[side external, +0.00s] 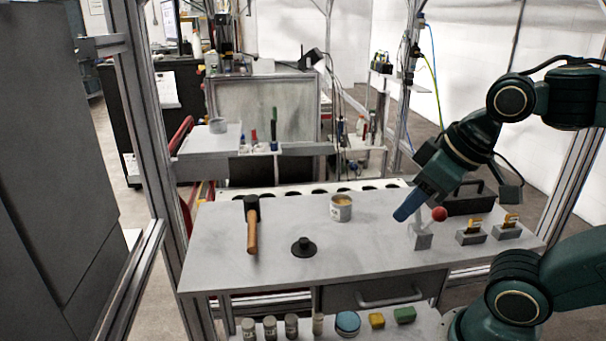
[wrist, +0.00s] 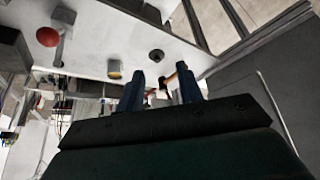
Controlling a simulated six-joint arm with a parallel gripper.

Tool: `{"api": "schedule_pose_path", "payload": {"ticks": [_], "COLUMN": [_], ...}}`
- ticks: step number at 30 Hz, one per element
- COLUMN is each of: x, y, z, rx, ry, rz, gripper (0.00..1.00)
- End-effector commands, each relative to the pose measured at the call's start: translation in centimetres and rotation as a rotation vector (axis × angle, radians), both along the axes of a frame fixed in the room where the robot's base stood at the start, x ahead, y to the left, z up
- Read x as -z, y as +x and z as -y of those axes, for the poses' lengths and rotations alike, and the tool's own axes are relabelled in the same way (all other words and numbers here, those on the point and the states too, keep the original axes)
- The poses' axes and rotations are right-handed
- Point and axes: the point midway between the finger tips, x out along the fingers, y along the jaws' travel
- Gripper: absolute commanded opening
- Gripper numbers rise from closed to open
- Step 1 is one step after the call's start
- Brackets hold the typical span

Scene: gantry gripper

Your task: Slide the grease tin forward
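The grease tin (side external: 341,208) is a small round grey tin with yellowish contents. It stands upright near the back middle of the grey bench top (side external: 290,275). In the wrist view the tin (wrist: 114,70) is small, beyond and a little left of the fingers. My gripper (side external: 405,214) is above the bench to the right of the tin, tilted down and left, apart from it. In the wrist view my gripper's two blue fingers (wrist: 160,74) stand apart with nothing held between them.
A red ball on a grey stand (side external: 439,214) is close to my gripper. A hammer (side external: 252,230) and a black knobbed disc (side external: 303,247) lie left of and in front of the tin. Two grey blocks with yellow pieces (side external: 470,234) and a dark tray (side external: 470,203) are at the right.

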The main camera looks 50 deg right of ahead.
Motion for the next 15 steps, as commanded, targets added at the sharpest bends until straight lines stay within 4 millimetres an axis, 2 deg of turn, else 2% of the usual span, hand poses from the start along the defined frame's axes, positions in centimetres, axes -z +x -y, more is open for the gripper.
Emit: {"api": "schedule_pose_path", "payload": {"ticks": [1, 6, 7, 11, 15], "x": [0.0, -0.1, -0.2, -0.7, -1.6], "y": [0.0, 0.2, 0.3, 1.2, 2.9], "z": [0.0, 0.1, 0.1, 0.4, 1.0], "rx": [0.0, 0.005, 0.007, 0.027, 0.067], "ry": [0.0, 0.001, 0.002, 0.004, 0.011], "rz": [0.0, -0.002, -0.004, -0.018, -0.045], "gripper": [0.36, 0.03, 0.0, 0.0, 0.0]}}
